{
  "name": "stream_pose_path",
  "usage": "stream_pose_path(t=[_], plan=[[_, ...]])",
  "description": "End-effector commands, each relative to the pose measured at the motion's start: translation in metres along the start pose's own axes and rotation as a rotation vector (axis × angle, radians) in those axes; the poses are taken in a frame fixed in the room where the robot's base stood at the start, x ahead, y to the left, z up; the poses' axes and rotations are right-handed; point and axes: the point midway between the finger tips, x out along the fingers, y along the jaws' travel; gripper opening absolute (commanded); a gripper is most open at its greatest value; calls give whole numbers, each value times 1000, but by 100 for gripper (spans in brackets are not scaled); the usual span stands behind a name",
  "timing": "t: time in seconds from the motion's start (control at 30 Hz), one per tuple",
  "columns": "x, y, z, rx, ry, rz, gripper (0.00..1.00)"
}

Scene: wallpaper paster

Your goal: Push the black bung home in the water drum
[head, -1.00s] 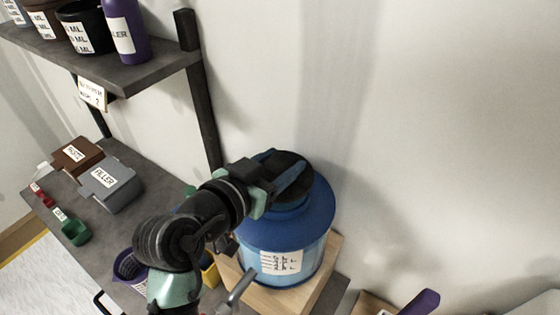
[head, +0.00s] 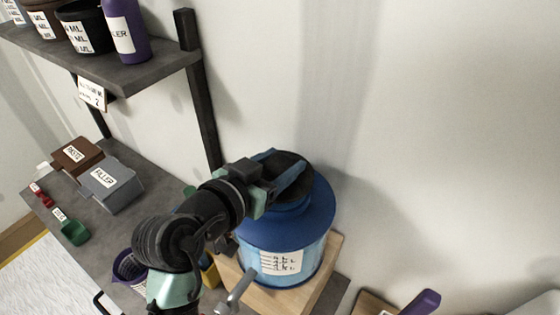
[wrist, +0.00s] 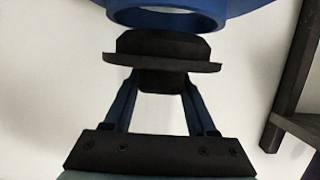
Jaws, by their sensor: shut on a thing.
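The black bung (head: 284,160) has a wide flange and a tapered plug. In the wrist view the bung (wrist: 162,62) is between the two blue fingers of my gripper (wrist: 160,88), which is shut on its stem. The blue water drum (head: 318,208) stands upright with a white label on its front. In the head view my gripper (head: 289,176) and the bung are over the drum's top. In the wrist view the drum's blue neck ring (wrist: 170,20) is just beyond the bung, which looks outside the opening. The exact gap cannot be told.
The drum stands on a wooden block (head: 314,290) close to the wall. A dark shelf post (head: 202,100) rises left of it. A grey box (head: 108,186), a brown box (head: 77,155) and scoops lie on the bench at left. A purple handle (head: 420,302) is at lower right.

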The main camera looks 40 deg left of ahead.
Motion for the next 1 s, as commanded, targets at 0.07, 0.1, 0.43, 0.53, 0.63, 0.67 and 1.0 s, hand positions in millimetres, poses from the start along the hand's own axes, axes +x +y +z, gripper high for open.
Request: stream_pose_path(t=[0.07, 0.1, 0.43, 0.53, 0.63, 0.67, 1.0], plan=[[1, 0, 2, 0, 1, 0, 0], [1, 0, 3, 0, 1, 0, 0], [4, 0, 11, 0, 1, 0, 0], [4, 0, 14, 0, 1, 0, 0], [5, 0, 16, 0, 1, 0, 0], [5, 0, 17, 0, 1, 0, 0], [8, 0, 25, 0, 1, 0, 0]])
